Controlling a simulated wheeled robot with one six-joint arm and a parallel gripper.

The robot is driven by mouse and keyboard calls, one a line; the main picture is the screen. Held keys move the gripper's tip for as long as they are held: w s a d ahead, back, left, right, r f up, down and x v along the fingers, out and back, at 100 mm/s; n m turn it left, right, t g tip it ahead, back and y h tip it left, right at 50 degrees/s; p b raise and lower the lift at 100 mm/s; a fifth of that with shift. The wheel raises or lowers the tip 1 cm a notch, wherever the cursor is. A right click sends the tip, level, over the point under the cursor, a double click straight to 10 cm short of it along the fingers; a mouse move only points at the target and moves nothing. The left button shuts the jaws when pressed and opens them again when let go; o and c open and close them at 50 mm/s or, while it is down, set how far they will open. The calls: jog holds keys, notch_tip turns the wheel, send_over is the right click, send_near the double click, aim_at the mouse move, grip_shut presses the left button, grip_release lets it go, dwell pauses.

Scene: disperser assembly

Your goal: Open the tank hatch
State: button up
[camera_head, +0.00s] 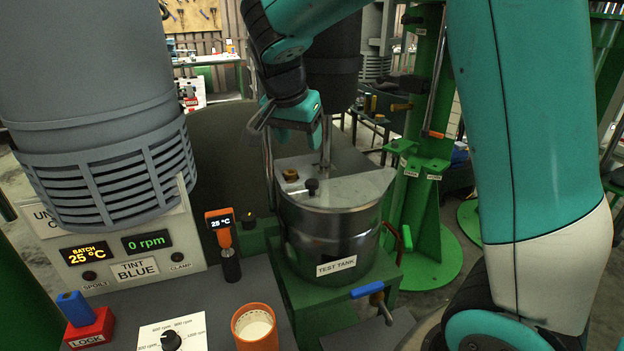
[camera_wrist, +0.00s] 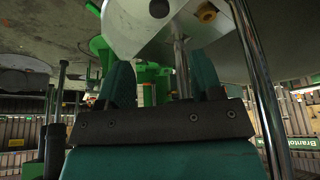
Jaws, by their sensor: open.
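The test tank (camera_head: 330,245) is a shiny metal vessel in a green stand. Its hatch (camera_head: 345,190) is a pale, see-through flap on the front of the lid with a black knob (camera_head: 312,187); it looks closed. The hatch (camera_wrist: 130,22) and knob (camera_wrist: 158,8) also show at the top of the wrist view. My gripper (camera_head: 310,127) is above the back of the lid, behind and above the knob and apart from it. In the wrist view its two teal fingers (camera_wrist: 162,78) are spread, with nothing held. A metal shaft shows between them, but its depth is unclear.
A steel shaft (camera_head: 326,145) and a thin rod rise from the lid near my gripper. A brass fitting (camera_head: 290,175) sits left of the knob. A blue-handled valve (camera_head: 367,289), an orange cup (camera_head: 254,325) and a probe (camera_head: 222,235) stand nearby. Space above the hatch's front looks free.

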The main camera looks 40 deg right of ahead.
aim_at(312, 182)
jog(key=p+x, duration=0.2)
jog(key=x, duration=1.2)
jog(key=shift+s, duration=0.1)
jog(key=shift+c, duration=0.4)
